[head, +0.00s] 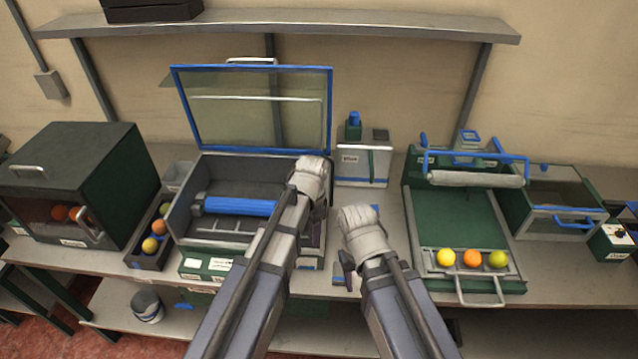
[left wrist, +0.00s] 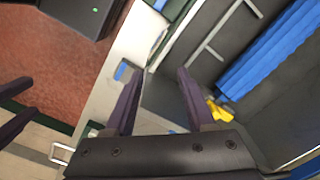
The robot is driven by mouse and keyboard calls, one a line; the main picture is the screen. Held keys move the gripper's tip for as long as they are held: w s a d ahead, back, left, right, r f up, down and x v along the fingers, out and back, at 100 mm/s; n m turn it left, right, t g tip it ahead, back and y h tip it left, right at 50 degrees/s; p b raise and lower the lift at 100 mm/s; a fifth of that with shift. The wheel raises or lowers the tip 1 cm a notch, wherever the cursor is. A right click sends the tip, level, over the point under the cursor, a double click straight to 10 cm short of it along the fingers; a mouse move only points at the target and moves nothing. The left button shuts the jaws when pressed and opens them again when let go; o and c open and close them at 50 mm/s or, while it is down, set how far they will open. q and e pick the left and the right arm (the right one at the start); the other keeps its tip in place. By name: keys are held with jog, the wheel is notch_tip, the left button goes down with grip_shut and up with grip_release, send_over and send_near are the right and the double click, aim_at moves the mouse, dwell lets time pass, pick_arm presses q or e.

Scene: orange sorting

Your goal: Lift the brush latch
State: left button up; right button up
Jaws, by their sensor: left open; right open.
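The blue brush roller (head: 240,206) lies across the inside of an open grey box (head: 180,215) whose blue-framed clear lid (head: 250,70) stands raised. In the left wrist view the brush (left wrist: 265,60) runs diagonally at the right. A small yellow part (left wrist: 218,111), apparently the latch, sits by its lower end, just right of my right-hand finger. The left arm hides this end in the head view. My left gripper (left wrist: 160,74) is open and empty, over the box's right wall.
A green tray (head: 450,215) with three fruits stands at the right, beside a glass-lidded case (head: 560,200). A white canister (head: 363,166) stands behind the grippers. A dark green cabinet (head: 80,180) and a fruit bin (head: 150,258) are at the left. A shelf (head: 290,22) runs above.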

pick_arm(q)
jog(key=w+r+m+p, duration=0.1)
jog(key=w+m, duration=0.1)
jog(key=w, duration=0.2)
jog(key=w+r+m+p, duration=0.1)
jog(key=w+r+m, duration=0.1)
jog(key=w, duration=0.1)
jog(key=w+d+r+m+p, duration=0.1)
jog(key=w+r+m, duration=0.1)
jog(key=w+m, duration=0.1)
jog(key=shift+w, duration=0.8)
jog(key=shift+w+d+r+m, duration=0.1)
jog(key=shift+w+r+m, duration=0.1)
jog(key=shift+w+m, duration=0.3)
pick_arm(e)
notch_tip(320, 180, up, 5)
jog(key=shift+r, duration=0.15)
pick_arm(q)
jog(key=shift+f, duration=0.15)
notch_tip(320, 180, down, 8)
jog(key=b, duration=0.7)
jog(key=shift+r, duration=0.2)
pick_arm(e)
notch_tip(320, 180, down, 8)
jog(key=shift+r, duration=0.15)
pick_arm(q)
grip_shut()
